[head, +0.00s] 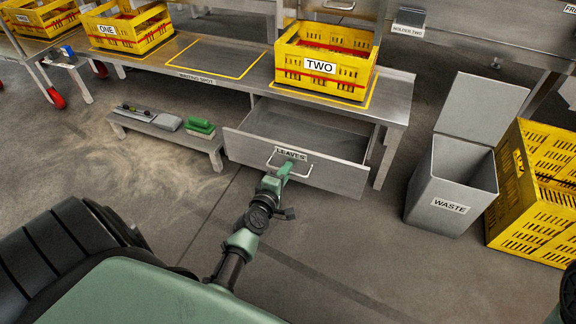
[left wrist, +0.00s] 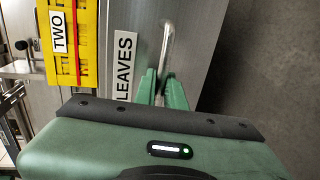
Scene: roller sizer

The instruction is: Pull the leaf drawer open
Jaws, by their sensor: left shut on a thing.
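The leaf drawer (head: 310,170) is a metal drawer under the bench, with a "LEAVES" label and a bar handle (head: 300,174) on its front. It stands partly open, and its inside shows, with nothing seen in it. My left gripper (head: 286,169) is at the drawer front and shut on the handle. In the left wrist view the green fingers (left wrist: 157,88) close around the handle bar (left wrist: 166,45), beside the "LEAVES" label (left wrist: 124,65). My right gripper is not in view; only a small part of my right arm may show at the right edge.
Yellow crate TWO (head: 318,85) stands on the bench above the drawer. A low stand (head: 160,133) with a green brush (head: 200,127) is left of the drawer. A grey WASTE bin (head: 448,188) with its lid up and yellow crates (head: 535,215) stand to the right. The floor before the drawer is clear.

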